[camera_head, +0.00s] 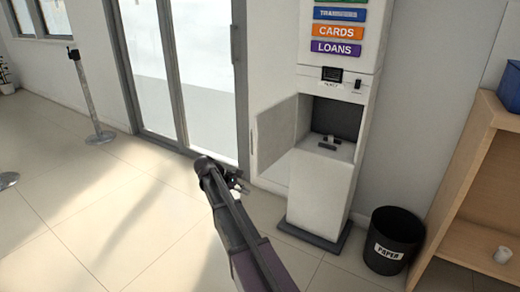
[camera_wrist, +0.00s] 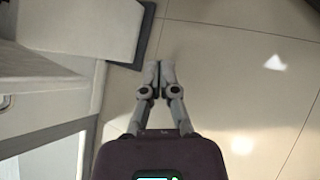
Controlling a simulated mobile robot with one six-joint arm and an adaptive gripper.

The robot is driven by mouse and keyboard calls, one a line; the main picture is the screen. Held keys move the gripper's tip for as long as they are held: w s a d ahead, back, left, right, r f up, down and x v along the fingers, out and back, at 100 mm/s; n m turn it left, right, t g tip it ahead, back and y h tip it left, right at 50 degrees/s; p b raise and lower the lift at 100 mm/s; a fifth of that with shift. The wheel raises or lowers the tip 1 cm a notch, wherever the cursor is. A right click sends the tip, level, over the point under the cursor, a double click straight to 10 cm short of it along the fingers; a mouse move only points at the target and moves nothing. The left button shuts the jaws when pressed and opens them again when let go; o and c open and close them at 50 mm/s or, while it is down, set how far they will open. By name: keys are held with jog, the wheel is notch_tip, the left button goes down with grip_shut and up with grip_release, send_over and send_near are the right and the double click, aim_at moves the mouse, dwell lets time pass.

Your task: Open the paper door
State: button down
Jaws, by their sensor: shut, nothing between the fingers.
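The paper door (camera_head: 277,133) is a pale flat panel on the left side of the white kiosk (camera_head: 322,192). It stands swung out to the left, and the compartment (camera_head: 336,118) behind it is exposed. A small dark device with a light piece (camera_head: 329,142) sits inside. My gripper (camera_head: 240,184) is in front of and below the door, apart from it as far as I can see. In the wrist view my gripper (camera_wrist: 158,78) has its fingertips together with nothing between them, above the floor. White kiosk parts (camera_wrist: 75,28) show at the upper left there.
A glass door (camera_head: 180,75) is behind on the left, with a barrier post (camera_head: 90,100).

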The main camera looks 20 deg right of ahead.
jog(key=s+a+f+m+t+y, duration=0.25)
jog(key=s+a+y, duration=0.25)
jog(key=s, duration=0.3)
jog(key=s+a+f+m+t+y, duration=0.1)
jog(key=s+a+f+m+y, duration=0.4)
jog(key=s, duration=0.4)
jog(key=n+t+y, duration=0.5)
jog(key=t+y, duration=0.3)
jog(key=t, duration=0.7)
send_near(256, 147)
jog(key=v, duration=0.6)
jog(key=shift+s+d, duration=0.1)
jog(key=shift+s, duration=0.05)
jog(key=x, duration=1.4)
jog(key=shift+r, duration=0.15)
